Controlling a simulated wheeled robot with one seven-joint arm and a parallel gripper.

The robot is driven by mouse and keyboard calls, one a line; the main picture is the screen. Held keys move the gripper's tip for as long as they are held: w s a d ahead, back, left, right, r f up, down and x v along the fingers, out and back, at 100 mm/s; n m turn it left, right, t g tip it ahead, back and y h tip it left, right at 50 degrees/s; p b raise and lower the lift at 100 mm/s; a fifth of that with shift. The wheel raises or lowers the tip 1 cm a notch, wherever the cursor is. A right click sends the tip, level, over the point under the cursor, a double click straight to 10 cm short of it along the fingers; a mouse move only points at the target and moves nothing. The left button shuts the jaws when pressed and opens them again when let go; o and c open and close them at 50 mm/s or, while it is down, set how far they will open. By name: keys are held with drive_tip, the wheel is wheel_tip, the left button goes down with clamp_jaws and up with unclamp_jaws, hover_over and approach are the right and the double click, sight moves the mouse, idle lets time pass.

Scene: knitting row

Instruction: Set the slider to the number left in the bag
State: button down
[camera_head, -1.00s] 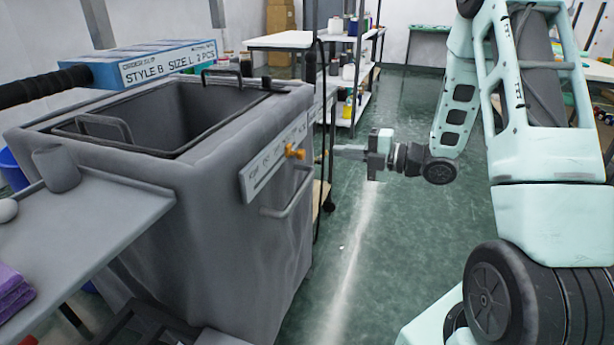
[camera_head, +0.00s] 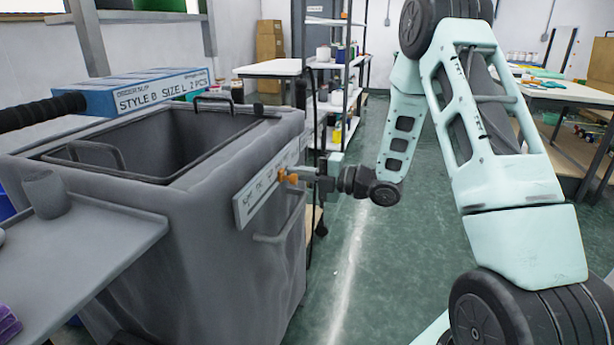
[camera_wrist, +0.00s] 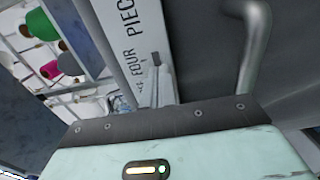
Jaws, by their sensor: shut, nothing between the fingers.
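The slider is a pale printed strip (camera_head: 256,195) on the side of the large grey bag (camera_head: 225,255), with an orange knob (camera_head: 287,177). In the wrist view the strip (camera_wrist: 128,25) shows "PIEC" and "FOUR"; the knob is not visible there. My gripper (camera_head: 303,175) is shut and empty, its fingertips right beside the knob on its right; I cannot tell whether they touch. In the wrist view my fingertips (camera_wrist: 155,75) lie close in front of the strip near "FOUR". The bag is open on top; its visible inside is dark, and its bottom is hidden.
A blue box (camera_head: 150,92) labelled "STYLE B SIZE L 2 PCS" stands at the bag's back left. A grey side shelf (camera_head: 90,255) holds a grey cup (camera_head: 46,193). A bar handle (camera_head: 275,232) sticks out below the strip.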

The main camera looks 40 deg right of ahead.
sight(296, 182)
drive_tip(key=shift+s+a, duration=0.1)
drive_tip(key=shift+a, duration=0.05)
drive_tip(key=shift+s+a+b, duration=0.55)
drive_tip(key=shift+s+a, duration=0.25)
drive_tip(key=shift+a, duration=0.2)
drive_tip(key=shift+s+a+b, duration=0.55)
drive_tip(key=shift+s+a, duration=0.2)
drive_tip(key=shift+a, duration=0.25)
drive_tip(key=shift+d, duration=0.1)
drive_tip(key=shift+w+d+b, duration=0.3)
drive_tip(key=shift+d, duration=0.15)
drive_tip(key=b+v, duration=0.2)
drive_tip(key=v, duration=0.5)
drive_tip(key=shift+s+d, duration=0.25)
drive_tip(key=shift+s, duration=0.1)
